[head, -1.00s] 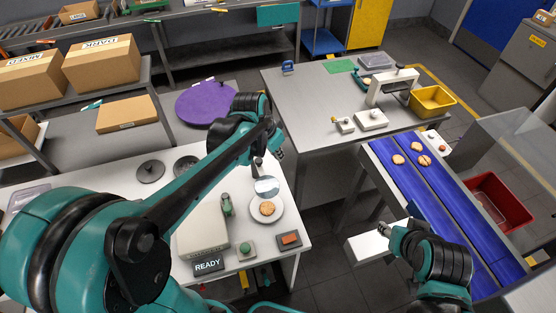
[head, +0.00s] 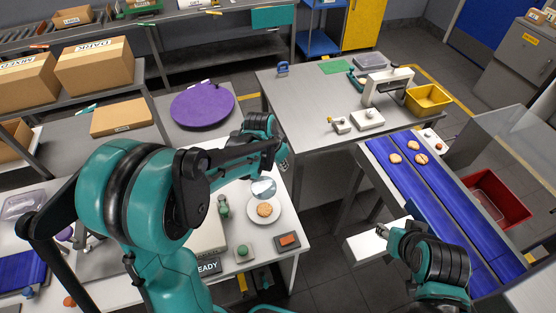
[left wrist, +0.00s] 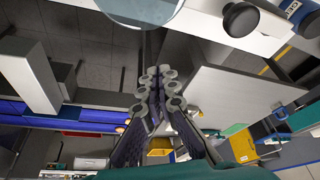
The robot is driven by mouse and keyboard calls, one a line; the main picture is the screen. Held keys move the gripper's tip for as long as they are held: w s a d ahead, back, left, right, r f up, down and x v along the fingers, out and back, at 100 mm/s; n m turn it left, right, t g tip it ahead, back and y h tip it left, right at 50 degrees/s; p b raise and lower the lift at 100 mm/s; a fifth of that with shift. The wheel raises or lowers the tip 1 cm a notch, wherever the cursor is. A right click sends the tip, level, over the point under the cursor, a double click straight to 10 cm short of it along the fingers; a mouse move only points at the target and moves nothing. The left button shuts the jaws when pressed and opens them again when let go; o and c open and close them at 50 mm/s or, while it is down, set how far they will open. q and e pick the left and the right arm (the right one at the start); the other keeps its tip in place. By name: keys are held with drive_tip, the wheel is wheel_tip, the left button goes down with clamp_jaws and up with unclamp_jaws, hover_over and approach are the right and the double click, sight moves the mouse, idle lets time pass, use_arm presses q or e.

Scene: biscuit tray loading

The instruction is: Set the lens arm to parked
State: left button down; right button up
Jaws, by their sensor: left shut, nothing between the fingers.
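The lens (head: 264,188), a pale round disc, is over the far edge of a white plate (head: 277,218) holding a biscuit (head: 265,210). Part of the disc shows at the top of the left wrist view (left wrist: 143,8), beside a dark round knob (left wrist: 241,19). The rest of the lens arm is mostly hidden behind my left arm in the head view. My left gripper (head: 284,162) is just beyond and right of the lens; its fingers (left wrist: 158,86) are together and empty, apart from the lens. My right gripper (head: 381,230) is by a white block; its opening is unclear.
A green device (head: 223,206), a green button (head: 242,251) and a red-topped switch (head: 288,240) stand around the plate. A blue conveyor (head: 400,185) carrying biscuits is right. A grey table (head: 300,105) stands beyond; dark floor separates the tables.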

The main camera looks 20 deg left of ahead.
use_arm(q)
drive_tip(key=s, duration=0.1)
drive_tip(key=s+a+f, duration=0.1)
drive_tip(key=s, duration=0.1)
drive_tip(key=shift+s+a+f, duration=0.1)
drive_tip(key=shift+a+f, duration=0.1)
drive_tip(key=shift+a, duration=0.1)
drive_tip(key=shift+s, duration=0.1)
drive_tip(key=shift+a, duration=0.1)
